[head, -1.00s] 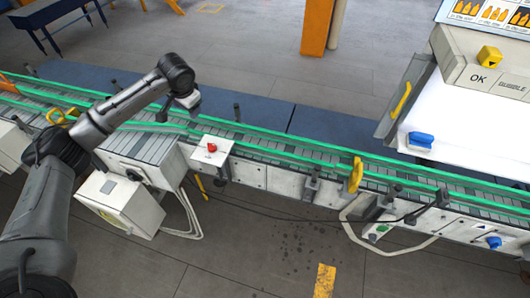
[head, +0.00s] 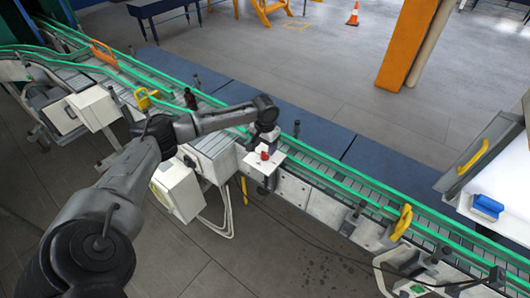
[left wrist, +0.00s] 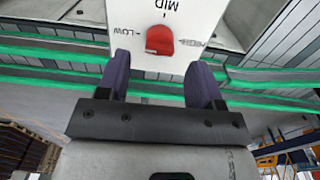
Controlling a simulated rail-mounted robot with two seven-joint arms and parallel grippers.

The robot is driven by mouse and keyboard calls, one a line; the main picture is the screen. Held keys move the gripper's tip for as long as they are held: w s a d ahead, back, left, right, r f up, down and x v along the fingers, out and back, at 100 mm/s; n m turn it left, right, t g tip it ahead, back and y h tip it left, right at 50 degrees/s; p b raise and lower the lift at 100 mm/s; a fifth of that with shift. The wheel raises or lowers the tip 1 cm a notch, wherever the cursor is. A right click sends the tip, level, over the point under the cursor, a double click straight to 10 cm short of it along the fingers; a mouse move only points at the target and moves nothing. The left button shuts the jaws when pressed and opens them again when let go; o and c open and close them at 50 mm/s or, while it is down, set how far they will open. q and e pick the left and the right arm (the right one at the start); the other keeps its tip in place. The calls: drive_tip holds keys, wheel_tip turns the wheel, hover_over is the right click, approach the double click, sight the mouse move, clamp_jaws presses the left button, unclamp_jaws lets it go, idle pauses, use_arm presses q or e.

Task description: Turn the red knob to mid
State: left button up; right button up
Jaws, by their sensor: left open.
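The red knob (head: 265,156) sits on a white control box (head: 278,163) at the conveyor's near side. In the left wrist view the knob (left wrist: 160,40) shows close up on the white panel (left wrist: 205,15). LOW is printed on one side, MID by the top edge, and a third label, hard to read, on the other. My right gripper is out of view.
The conveyor with green rails (head: 330,180) runs behind and beside the box. A yellow clamp (head: 402,222) stands on it to the right, and a dark post (head: 297,128) rises near the gripper. A blue block (head: 487,206) lies on the white surface at the right.

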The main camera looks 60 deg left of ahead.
sight(265, 153)
use_arm(q)
drive_tip(key=shift+f, duration=2.15)
